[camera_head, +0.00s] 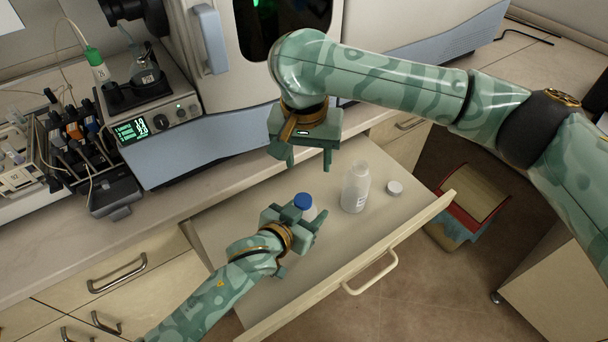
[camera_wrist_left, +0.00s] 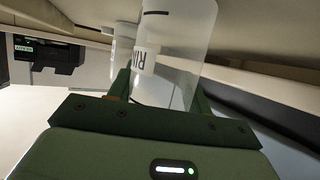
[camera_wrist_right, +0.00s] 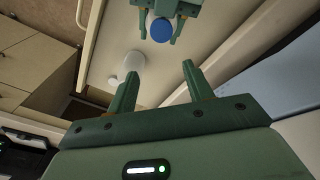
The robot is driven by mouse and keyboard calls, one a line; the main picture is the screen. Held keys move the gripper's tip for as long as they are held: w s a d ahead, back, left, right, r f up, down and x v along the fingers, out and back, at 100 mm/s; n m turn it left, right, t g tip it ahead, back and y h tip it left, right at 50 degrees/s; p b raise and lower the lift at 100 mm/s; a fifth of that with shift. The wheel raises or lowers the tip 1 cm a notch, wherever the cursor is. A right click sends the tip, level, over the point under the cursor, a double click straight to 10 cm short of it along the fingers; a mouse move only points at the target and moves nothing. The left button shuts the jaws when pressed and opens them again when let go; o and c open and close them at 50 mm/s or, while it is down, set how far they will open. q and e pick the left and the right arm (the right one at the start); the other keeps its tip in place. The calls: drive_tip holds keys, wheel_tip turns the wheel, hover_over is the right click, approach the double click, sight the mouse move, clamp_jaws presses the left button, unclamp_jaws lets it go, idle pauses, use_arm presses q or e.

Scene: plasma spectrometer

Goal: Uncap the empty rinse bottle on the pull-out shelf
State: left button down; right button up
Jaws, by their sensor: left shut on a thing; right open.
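A blue-capped bottle (camera_head: 309,213) stands on the pull-out shelf (camera_head: 350,245). My left gripper (camera_head: 312,218) is shut on its body, below the blue cap (camera_head: 303,201). In the left wrist view the held bottle (camera_wrist_left: 180,45) is translucent, with dark print, between the fingers. My right gripper (camera_head: 307,163) is open and empty, above and behind the blue cap, apart from it. In the right wrist view the blue cap (camera_wrist_right: 161,30) lies beyond the open fingers (camera_wrist_right: 160,80), between my left fingers. The gripper hides much of the bottle in the head view.
An uncapped white bottle (camera_head: 355,188) stands on the shelf to the right, with a loose white cap (camera_head: 394,187) beside it. The spectrometer (camera_head: 205,130) and counter (camera_head: 150,215) lie behind. A bin (camera_head: 470,200) stands on the floor at right. The shelf's front is bare.

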sight(303, 199)
drive_tip(key=shift+s+a+f+g+y, duration=0.15)
drive_tip(key=shift+s+a+f+g, duration=0.1)
drive_tip(key=shift+s+f, duration=0.3)
drive_tip(key=shift+s+a+f+g+y, duration=0.15)
drive_tip(key=shift+s+a+f+g, duration=0.1)
drive_tip(key=shift+s+f, duration=0.25)
wheel_tip(303, 199, down, 6)
drive_tip(key=shift+w+f, duration=0.1)
drive_tip(key=shift+f, duration=0.15)
drive_tip(key=shift+c, duration=0.3)
drive_tip(key=c, duration=0.9)
drive_tip(key=o, duration=1)
drive_tip(key=shift+r, duration=0.15)
